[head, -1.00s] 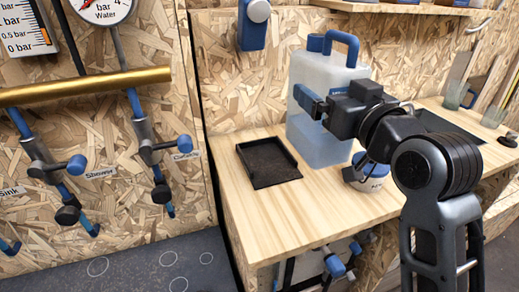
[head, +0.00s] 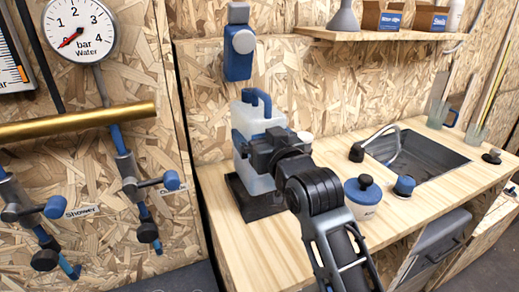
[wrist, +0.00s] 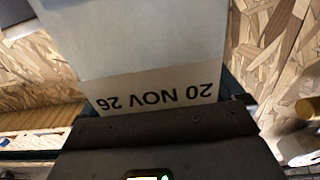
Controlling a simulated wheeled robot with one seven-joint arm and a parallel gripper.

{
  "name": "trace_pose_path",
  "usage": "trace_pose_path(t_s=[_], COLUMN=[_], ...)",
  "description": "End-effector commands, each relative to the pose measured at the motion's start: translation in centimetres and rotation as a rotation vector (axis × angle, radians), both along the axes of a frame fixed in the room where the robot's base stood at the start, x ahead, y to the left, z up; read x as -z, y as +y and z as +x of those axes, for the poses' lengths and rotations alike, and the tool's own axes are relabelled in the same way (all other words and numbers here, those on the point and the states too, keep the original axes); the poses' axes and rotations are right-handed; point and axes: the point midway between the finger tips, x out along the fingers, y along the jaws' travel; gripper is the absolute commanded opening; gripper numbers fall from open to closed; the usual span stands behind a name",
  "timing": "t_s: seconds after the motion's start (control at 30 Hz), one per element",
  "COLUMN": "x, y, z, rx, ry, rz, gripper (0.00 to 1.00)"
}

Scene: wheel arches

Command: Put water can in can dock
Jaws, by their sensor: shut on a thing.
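The water can (head: 252,118), a pale translucent tank with a blue handle and cap, stands upright in the head view at the near-left part of the wooden counter. Its lower end is over or inside the black can dock (head: 262,207); I cannot tell whether its base rests on the dock floor. My gripper (head: 262,146) is shut on the can from the front, its blue fingers at the sides, and hides part of the can. In the wrist view the can (wrist: 140,38) fills the upper middle, with a label reading "20 NOV 26" upside down.
A blue wall device (head: 239,45) hangs just above the can. To the right are a white jar with a blue lid (head: 363,196) and a sink (head: 420,150). A shelf (head: 350,35) runs above. A brass pipe (head: 80,120) and valves stand at left.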

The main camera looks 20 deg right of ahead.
Motion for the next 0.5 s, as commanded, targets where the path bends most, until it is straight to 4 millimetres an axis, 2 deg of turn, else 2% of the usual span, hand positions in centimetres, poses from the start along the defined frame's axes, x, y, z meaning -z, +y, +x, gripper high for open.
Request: trace_pose_path(t_s=[0.07, 0.33, 0.5], x=[0.1, 3.3, 3.8], y=[0.1, 0.0, 0.0], z=[0.1, 0.1, 0.1], rx=[0.000, 0.000, 0.000], ry=[-0.005, -0.003, -0.007], rz=[0.000, 0.000, 0.000], gripper=[0.29, 0.29, 0.29])
